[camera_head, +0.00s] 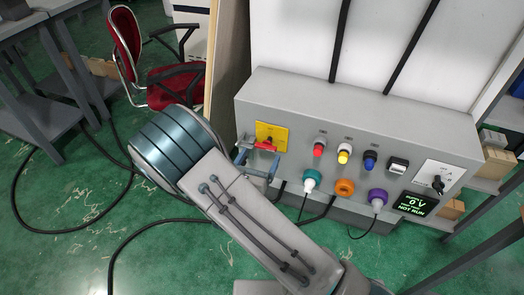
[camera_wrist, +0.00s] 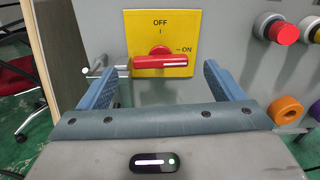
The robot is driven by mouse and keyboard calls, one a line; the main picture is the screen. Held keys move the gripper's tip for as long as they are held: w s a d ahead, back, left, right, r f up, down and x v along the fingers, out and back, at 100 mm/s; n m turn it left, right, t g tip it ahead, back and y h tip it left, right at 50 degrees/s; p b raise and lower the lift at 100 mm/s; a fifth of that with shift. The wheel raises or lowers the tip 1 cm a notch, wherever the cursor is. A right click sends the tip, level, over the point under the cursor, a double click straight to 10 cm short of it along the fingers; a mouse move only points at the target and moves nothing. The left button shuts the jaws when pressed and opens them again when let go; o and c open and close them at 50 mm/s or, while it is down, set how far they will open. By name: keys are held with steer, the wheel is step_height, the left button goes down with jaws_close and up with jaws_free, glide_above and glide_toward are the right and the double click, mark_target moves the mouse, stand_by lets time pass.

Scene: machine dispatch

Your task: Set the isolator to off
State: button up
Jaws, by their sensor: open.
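The isolator is a yellow plate (camera_wrist: 183,20) marked OFF at the top and ON at the right, on the front of a grey panel. Its red handle (camera_wrist: 165,63) lies horizontal, its white-striped end pointing right, below the ON mark. In the head view, the yellow plate (camera_head: 274,129) and red handle (camera_head: 266,145) are at the panel's left end. My gripper (camera_wrist: 160,70) is open and empty, its blue fingers to the left and right of the handle and nearer the camera. In the head view, my gripper (camera_head: 257,164) is just below the isolator; contact cannot be told.
A grey metal fitting (camera_wrist: 115,69) sticks out left of the handle, near the left finger. Right along the panel are red (camera_head: 319,150), yellow (camera_head: 343,156) and blue (camera_head: 369,161) knobs, plugs below, and a display (camera_head: 412,204) reading 0 V, NOT RUN. A red chair (camera_head: 160,75) stands left.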

mark_target(265, 148)
steer(key=shift+x, duration=1.75)
steer(key=c, duration=1)
steer(key=o, duration=1)
steer(key=v, duration=1.3)
steer(key=shift+s+a, duration=0.15)
steer(key=shift+s, duration=0.25)
